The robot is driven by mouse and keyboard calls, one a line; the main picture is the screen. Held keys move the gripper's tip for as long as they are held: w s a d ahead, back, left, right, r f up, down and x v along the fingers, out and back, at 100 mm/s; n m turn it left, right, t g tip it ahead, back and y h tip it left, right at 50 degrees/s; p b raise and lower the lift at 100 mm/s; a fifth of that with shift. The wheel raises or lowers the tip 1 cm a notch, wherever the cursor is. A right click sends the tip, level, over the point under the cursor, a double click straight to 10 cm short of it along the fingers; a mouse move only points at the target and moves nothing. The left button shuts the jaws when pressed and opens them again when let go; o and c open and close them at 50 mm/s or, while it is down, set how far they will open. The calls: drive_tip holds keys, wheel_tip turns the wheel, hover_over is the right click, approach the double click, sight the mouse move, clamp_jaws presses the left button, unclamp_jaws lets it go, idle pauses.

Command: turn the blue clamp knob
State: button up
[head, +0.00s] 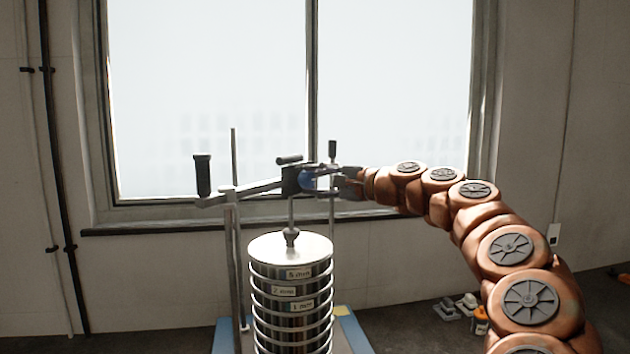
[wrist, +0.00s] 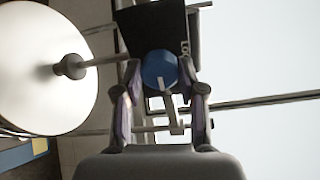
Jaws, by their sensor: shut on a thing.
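The blue clamp knob (head: 307,180) sits on the dark clamp block (head: 290,181) on the bar above the sieve stack. In the wrist view the blue knob (wrist: 160,70) lies between the two fingers, against the black block (wrist: 155,30) with partly visible white lettering. My gripper (head: 325,179) reaches in from the right and is shut on the knob. It also shows in the wrist view (wrist: 160,85), with a finger on each side of the knob. In the head view the fingers partly hide the knob.
The sieve stack (head: 290,290) stands below the clamp, its lid (head: 290,246) under a vertical rod. A crossbar with a black handle (head: 202,175) extends left. Upright posts (head: 233,270) flank the stack. A window (head: 210,90) is behind. Small items (head: 460,308) lie on the floor at right.

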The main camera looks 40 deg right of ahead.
drive_tip(key=o, duration=1.1)
drive_tip(key=shift+o, duration=0.2)
drive_tip(key=shift+s, duration=0.1)
drive_tip(key=v, duration=1.2)
drive_tip(key=shift+a, duration=0.1)
